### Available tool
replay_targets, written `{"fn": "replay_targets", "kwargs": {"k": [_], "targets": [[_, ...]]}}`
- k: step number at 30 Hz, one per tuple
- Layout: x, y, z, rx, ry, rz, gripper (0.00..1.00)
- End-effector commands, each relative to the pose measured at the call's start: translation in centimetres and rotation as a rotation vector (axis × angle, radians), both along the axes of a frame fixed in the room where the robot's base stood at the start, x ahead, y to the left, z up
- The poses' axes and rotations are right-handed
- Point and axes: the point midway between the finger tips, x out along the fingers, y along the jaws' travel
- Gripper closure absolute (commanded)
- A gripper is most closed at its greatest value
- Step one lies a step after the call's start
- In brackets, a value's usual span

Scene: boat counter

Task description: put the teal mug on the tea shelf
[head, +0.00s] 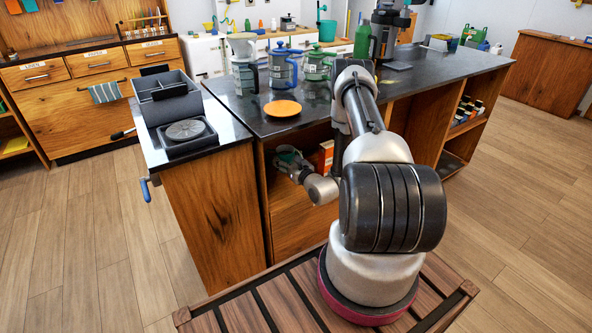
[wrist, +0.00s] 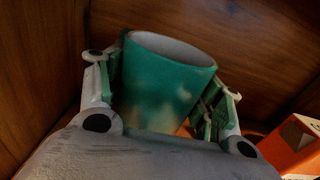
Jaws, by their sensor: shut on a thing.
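The teal mug (wrist: 165,85) stands between the two fingers of my gripper (wrist: 165,95) in the wrist view, its pale inside showing at the top. My gripper is shut on it, one finger on each side. The mug looks tilted in that view, and its base is hidden by my gripper's body. In the head view my gripper (head: 290,162) is inside the open wooden shelf bay (head: 300,220) under the dark counter, with little of the mug visible. I cannot tell whether the mug touches the shelf floor.
An orange box (wrist: 294,140) stands close to the right of my gripper; it also shows in the head view (head: 326,157). Wooden walls enclose the bay. On the counter above are an orange plate (head: 283,108), a blue press (head: 284,68) and a green press (head: 316,65).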

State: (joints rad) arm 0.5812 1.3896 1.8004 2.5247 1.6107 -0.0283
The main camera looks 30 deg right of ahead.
Motion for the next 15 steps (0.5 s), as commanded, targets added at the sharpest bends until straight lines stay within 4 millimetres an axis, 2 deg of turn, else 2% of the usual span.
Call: {"fn": "replay_targets", "kwargs": {"k": [3,8,15], "targets": [[0.0,0.0,-2.4,0.0,0.0,0.0,0.72],[0.0,0.0,-4.1,0.0,0.0,0.0,0.72],[0.0,0.0,-7.5,0.0,0.0,0.0,0.72]]}}
